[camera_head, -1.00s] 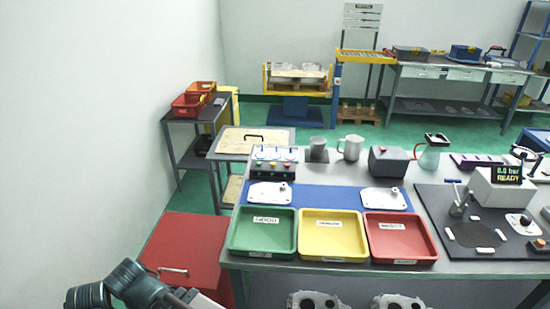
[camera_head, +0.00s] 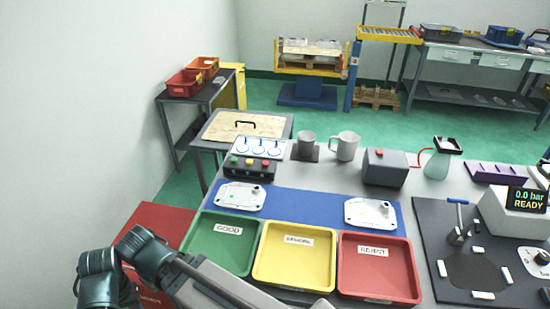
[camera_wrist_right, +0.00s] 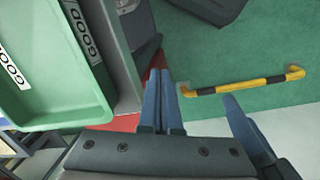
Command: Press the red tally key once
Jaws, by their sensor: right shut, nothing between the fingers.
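The tally box (camera_head: 252,170) stands at the back left of the bench, with three round dials behind a row of green, yellow and red keys. The red tally key (camera_head: 265,164) is at the right end of that row, with nothing touching it. My right gripper (camera_wrist_right: 165,88) shows in the right wrist view, its blue fingers shut and empty. One of my arms crosses the head view's lower left, but no gripper shows there.
Green (camera_head: 190,240), yellow (camera_head: 258,268) and red (camera_head: 345,280) trays line the front. White plates lie on a blue mat (camera_head: 305,205). A grey box with a red button (camera_head: 385,168) and two cups stand at the back. A wooden-topped cart (camera_head: 243,125) adjoins the left.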

